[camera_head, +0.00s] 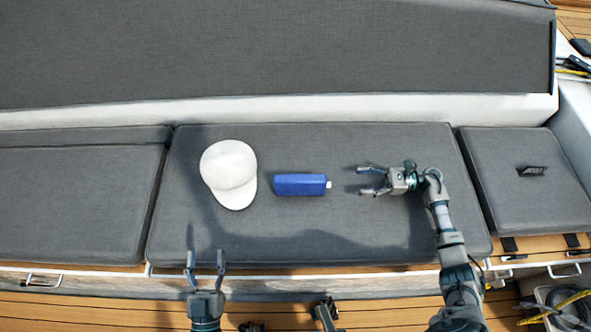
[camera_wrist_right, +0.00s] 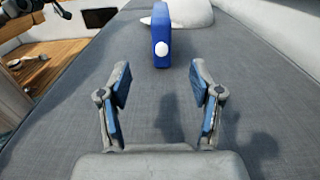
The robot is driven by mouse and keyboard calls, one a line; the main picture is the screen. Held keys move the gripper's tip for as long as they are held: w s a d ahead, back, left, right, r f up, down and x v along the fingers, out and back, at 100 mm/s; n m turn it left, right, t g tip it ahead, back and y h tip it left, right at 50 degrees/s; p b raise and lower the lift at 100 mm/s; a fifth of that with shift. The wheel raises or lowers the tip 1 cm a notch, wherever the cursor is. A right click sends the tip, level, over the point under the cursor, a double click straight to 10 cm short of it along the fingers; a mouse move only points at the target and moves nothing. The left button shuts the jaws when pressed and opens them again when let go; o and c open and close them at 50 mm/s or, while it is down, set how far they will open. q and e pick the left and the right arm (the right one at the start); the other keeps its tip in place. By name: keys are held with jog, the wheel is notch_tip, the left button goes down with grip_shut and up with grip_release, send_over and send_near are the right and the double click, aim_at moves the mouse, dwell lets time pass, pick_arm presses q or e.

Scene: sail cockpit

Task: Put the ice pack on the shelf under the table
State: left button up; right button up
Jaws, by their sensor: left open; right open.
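The blue ice pack (camera_head: 300,185) with a white cap lies on the middle grey seat cushion. In the right wrist view the ice pack (camera_wrist_right: 160,38) is ahead of the fingers, cap end towards me. My right gripper (camera_head: 366,180) is open and empty, just right of the cap end, with its fingers pointing at it and a gap between. It also shows in the right wrist view (camera_wrist_right: 163,90). My left gripper (camera_head: 206,260) is open and empty near the front edge of the bench, left of the ice pack. I cannot make out the table or its shelf in these views.
A white cap (camera_head: 229,174) lies on the cushion (camera_head: 330,235) left of the ice pack, and shows behind it in the right wrist view (camera_wrist_right: 190,14). A grey backrest (camera_head: 270,50) rises behind. Wooden decking (camera_head: 120,310) lies in front.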

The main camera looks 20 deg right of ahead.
send_near(307, 180)
jog(key=a, duration=0.1)
jog(key=w+a+f, duration=0.1)
jog(key=a+f, duration=0.1)
jog(key=shift+w+a+p, duration=0.1)
jog(key=shift+w+p, duration=0.3)
jog(key=x, duration=0.5)
jog(key=shift+a+r, duration=0.25)
jog(key=shift+r, duration=0.15)
pick_arm(q)
jog(key=f+g, duration=0.1)
jog(key=w+f+g, duration=0.1)
jog(key=shift+a+f+y, duration=0.2)
jog(key=shift+f+y, duration=0.1)
jog(key=shift+f, duration=0.1)
pick_arm(e)
jog(key=shift+w+a, duration=0.1)
jog(key=shift+a, duration=0.3)
pick_arm(q)
jog(key=shift+r, duration=0.1)
pick_arm(e)
grip_shut()
